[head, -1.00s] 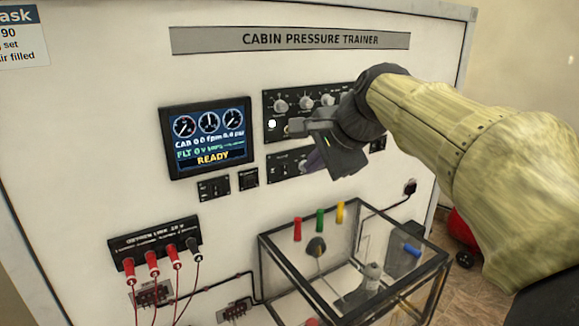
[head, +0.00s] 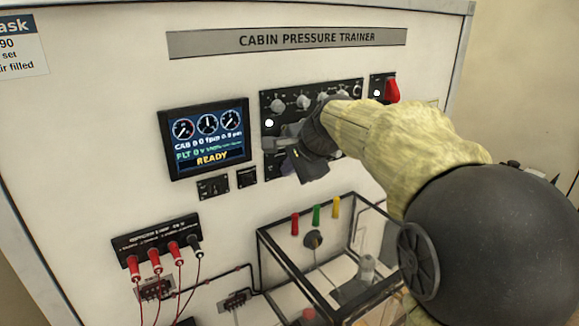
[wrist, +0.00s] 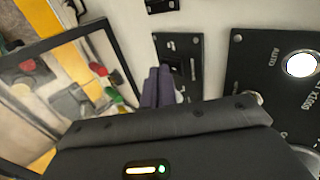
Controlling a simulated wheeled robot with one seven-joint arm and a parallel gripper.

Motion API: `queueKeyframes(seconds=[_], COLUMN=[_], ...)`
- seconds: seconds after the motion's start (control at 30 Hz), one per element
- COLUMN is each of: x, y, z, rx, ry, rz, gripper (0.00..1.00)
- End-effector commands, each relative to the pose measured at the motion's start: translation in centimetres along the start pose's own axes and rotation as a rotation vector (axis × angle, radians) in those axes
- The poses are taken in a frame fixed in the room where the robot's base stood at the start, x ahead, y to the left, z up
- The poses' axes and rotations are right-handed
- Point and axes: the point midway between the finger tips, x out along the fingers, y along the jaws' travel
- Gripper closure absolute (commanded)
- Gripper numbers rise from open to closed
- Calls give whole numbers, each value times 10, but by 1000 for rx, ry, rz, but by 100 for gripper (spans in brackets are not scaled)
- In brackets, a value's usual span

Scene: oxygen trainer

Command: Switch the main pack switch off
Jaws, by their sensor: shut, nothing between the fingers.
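My gripper (head: 302,166) is shut and empty in front of the trainer panel, beside the knob panel. In the wrist view its purple fingers (wrist: 158,86) point at a small black switch panel (wrist: 180,56), which they partly cover. I cannot tell whether they touch it. The labels are too small or blurred to read, so I cannot tell which switch is the main pack switch. Two small switch panels (head: 213,187) sit under the screen. A red lever or guard (head: 393,91) stands at the upper right.
The screen (head: 206,138) reads READY. The black knob panel (head: 312,95) is partly hidden by my arm; its white round light (wrist: 300,64) is close in the wrist view. Below are a framed clear box (head: 262,245) and red plugs with cables (head: 155,262).

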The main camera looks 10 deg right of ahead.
Motion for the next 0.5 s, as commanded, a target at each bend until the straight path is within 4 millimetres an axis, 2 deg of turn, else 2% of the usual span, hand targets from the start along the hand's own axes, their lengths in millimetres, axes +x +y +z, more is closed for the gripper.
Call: queueKeyframes(seconds=[0.37,0.5], x=[11,6], y=[2,-2], z=[2,1], rx=[-2,-1], ry=[-3,-2], rz=[-77,-76], gripper=[100,100])
